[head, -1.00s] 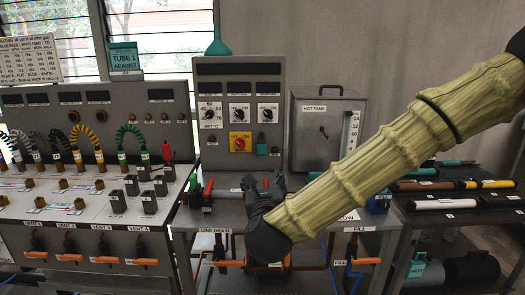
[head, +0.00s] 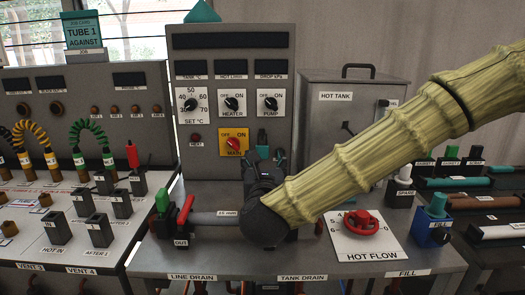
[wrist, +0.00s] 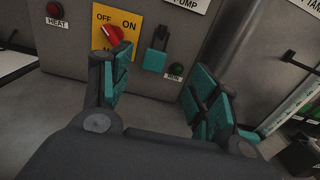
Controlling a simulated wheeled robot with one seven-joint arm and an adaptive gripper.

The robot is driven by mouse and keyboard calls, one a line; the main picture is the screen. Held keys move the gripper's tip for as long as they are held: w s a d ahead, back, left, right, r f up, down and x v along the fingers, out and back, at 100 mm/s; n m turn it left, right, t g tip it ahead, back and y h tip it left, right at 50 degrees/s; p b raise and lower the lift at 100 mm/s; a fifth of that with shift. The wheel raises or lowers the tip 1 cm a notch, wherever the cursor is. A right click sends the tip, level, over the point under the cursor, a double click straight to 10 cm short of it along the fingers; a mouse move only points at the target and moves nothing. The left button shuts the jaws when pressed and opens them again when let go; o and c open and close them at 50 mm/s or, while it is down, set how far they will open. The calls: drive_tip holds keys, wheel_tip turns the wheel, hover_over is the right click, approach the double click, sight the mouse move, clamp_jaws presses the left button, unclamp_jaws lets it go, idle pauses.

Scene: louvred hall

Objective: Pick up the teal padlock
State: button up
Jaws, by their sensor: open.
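The teal padlock (head: 262,138) hangs on the front of the grey control panel, just right of the yellow plate with the red MAIN switch (head: 233,142). In the wrist view the padlock (wrist: 155,60) shows whole, with a dark shackle above its teal body, ahead of the gap between my fingers. My gripper (head: 265,160) is open, just below the padlock in the head view. Its fingers, with teal pads, stand apart in the wrist view (wrist: 155,82), with nothing between them. I see no contact with the padlock.
The hot tank (head: 340,110) stands right of the panel. A red HOT FLOW valve (head: 362,223) and blue FILL block (head: 432,230) are at right on the bench. A red-handled drain valve (head: 185,213) is at left.

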sight(262, 146)
drive_tip(key=w, duration=0.7)
drive_tip(key=shift+w, duration=0.25)
drive_tip(key=shift+w+a+f, duration=0.1)
drive_tip(key=shift+w, duration=0.95)
drive_tip(key=shift+w+a+f, duration=0.1)
drive_tip(key=shift+w, duration=0.9)
drive_tip(key=c, duration=1.1)
